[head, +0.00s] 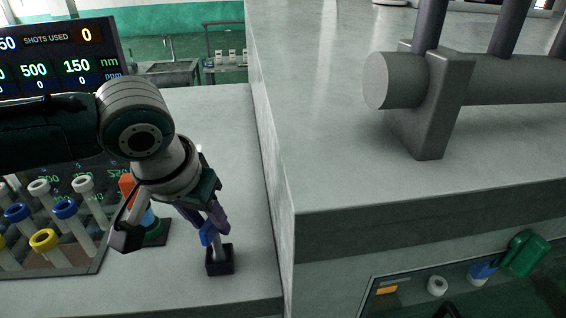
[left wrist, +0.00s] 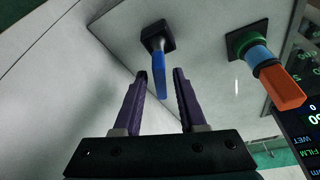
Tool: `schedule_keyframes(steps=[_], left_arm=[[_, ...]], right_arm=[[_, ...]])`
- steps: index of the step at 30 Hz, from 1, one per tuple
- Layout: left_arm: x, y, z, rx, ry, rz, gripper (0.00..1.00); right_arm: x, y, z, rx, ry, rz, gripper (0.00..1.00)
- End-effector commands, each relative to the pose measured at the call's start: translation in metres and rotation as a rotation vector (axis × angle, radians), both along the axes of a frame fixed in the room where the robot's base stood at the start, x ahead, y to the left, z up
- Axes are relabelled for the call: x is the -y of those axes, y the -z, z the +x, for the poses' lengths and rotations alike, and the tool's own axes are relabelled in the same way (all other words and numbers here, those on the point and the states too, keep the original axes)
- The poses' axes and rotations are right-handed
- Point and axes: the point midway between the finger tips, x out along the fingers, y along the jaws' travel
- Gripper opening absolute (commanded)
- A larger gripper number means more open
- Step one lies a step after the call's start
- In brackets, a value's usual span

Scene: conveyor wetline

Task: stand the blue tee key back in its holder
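The blue tee key (head: 206,235) stands about upright, its grey shaft running down into a small black square holder (head: 220,267) on the light bench. In the left wrist view, its blue handle (left wrist: 160,80) extends from the black holder (left wrist: 157,37) to between my fingertips. My left gripper (head: 208,218) is just above the key. In the left wrist view, its purple fingers (left wrist: 160,73) are open, with a visible gap on each side of the handle. How deep the shaft sits is hidden. My right gripper is not in view.
An orange-handled tool (left wrist: 282,87) stands in a green base (left wrist: 245,40) beside the holder. A rack with several capped tubes (head: 65,210) and a display screen (head: 60,55) are at left. A tall grey machine block (head: 340,150) rises close on the right.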

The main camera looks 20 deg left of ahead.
Motion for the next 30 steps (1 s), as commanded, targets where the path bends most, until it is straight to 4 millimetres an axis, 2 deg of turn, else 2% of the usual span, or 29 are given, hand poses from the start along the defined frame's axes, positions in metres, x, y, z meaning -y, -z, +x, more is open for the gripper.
schedule_keyframes(steps=[3,14,30], left_arm=[[0.0,0.0,0.0,0.0,0.0,0.001,0.52],[0.0,-0.007,-0.002,0.001,0.001,0.0,0.52],[0.005,-0.084,-0.03,0.003,0.001,0.0,0.52]], right_arm=[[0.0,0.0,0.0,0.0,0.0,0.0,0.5],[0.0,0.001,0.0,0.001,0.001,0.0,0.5],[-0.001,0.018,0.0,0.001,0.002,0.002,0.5]])
